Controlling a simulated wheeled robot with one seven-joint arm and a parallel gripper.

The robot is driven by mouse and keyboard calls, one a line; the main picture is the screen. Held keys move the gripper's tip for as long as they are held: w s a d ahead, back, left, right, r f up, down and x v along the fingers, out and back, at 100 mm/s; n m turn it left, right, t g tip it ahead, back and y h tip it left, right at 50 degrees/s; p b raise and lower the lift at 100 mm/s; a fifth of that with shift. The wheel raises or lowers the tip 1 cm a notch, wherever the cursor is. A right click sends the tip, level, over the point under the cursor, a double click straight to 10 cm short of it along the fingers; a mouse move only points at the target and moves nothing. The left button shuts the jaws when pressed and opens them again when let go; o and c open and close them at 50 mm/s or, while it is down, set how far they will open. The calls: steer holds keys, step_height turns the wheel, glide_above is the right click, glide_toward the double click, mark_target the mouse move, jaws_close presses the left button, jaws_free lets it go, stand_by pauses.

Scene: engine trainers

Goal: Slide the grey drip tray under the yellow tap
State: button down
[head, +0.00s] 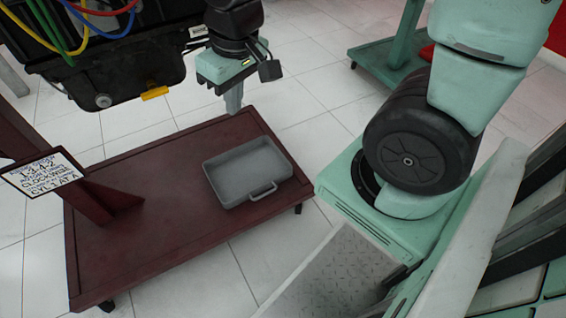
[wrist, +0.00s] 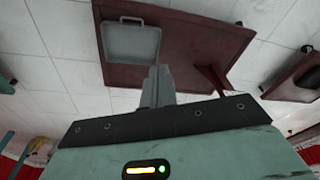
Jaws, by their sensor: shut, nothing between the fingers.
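The grey drip tray (head: 240,176) lies flat on the dark red stand base, toward its right end, with its handle on the near side. It also shows in the wrist view (wrist: 130,44). The yellow tap (head: 155,93) sticks out under the black engine, up and left of the tray in the head view. My gripper (head: 234,108) points down, fingers together and empty, beyond the tray's far side. The fingers (wrist: 158,84) look apart from the tray; their exact height is hard to tell. The tap is not visible in the wrist view.
The engine (head: 100,60) with coloured hoses hangs over the base (head: 175,245). A dark red post with a sign (head: 42,173) stands at the left. The base between tray and post is clear. A green stand (head: 385,55) is behind.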

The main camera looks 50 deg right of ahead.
steer(key=w+d+f+m+b, duration=0.3)
steer(key=d+f+b, duration=0.15)
steer(key=f, duration=0.35)
steer(key=w+d+f+m+b, duration=0.2)
steer(key=w+d+f+b, duration=0.2)
steer(key=f+b, duration=0.3)
steer(key=m+g+b, duration=0.2)
steer(key=m, duration=1.5)
glide_above(285, 155)
steer(key=d, duration=0.3)
step_height(285, 155, down, 28)
steer(key=r, duration=0.1)
steer(key=shift+m+h, duration=0.3)
steer(key=a+f+b, duration=0.1)
steer(key=f+b, duration=0.1)
steer(key=f, duration=0.1)
steer(key=a+f+b, duration=0.1)
steer(key=f+b, duration=0.2)
steer(key=f, duration=0.1)
steer(key=a+f+b, duration=0.1)
steer(key=f+b, duration=0.1)
steer(key=f, duration=0.1)
steer(key=shift+f+b, duration=0.35)
steer(key=shift+f, duration=0.05)
steer(key=shift+w+a+r, duration=0.15)
steer(key=shift+a, duration=0.25)
